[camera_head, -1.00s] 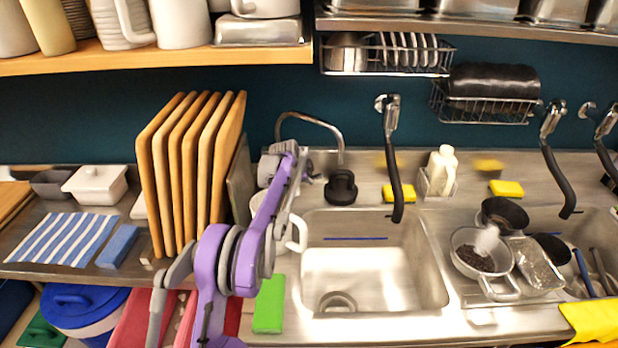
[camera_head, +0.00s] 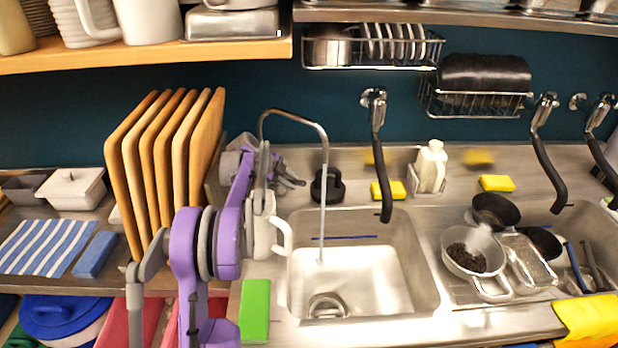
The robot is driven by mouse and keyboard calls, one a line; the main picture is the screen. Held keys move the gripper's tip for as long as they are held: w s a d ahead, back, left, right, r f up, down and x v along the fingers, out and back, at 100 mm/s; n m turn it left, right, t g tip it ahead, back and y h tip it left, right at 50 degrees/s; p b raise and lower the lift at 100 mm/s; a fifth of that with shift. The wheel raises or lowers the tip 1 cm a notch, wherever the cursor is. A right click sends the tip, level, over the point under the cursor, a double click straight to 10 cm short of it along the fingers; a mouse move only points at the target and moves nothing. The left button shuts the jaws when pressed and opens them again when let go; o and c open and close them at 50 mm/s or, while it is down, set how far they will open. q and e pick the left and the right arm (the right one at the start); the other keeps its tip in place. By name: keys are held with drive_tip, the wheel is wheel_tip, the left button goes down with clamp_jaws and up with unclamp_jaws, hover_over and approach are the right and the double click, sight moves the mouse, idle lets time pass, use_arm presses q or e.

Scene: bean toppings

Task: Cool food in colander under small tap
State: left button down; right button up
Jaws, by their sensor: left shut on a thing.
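The small tap (camera_head: 300,116) is a thin curved metal spout behind the left sink (camera_head: 395,285). A thin stream of water (camera_head: 322,215) falls from it into that sink. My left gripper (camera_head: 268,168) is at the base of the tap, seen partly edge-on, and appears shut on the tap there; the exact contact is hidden. The colander (camera_head: 455,264), a light metal bowl with a handle, stands on the drainboard right of the sink. Dark beans (camera_head: 472,258) lie in it. My right gripper is not in view.
A white mug (camera_head: 268,237) stands at the sink's left edge, close under my arm. Upright wooden boards (camera_head: 165,150) are left of the arm. A black-handled hose tap (camera_head: 378,150) hangs over the sink. Dark bowls (camera_head: 498,212) and a glass dish (camera_head: 528,262) crowd the colander.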

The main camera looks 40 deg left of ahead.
use_arm(q)
drive_tip(key=shift+s+m+h, duration=0.25)
drive_tip(key=shift+m+h, duration=0.15)
drive_tip(key=shift+m, duration=0.2)
drive_tip(key=c, duration=0.7)
unclamp_jaws()
wheel_tip(320, 180, up, 10)
drive_tip(key=shift+s+r+p, duration=0.1)
drive_tip(key=shift+p, duration=0.3)
drive_tip(key=shift+c, duration=0.3)
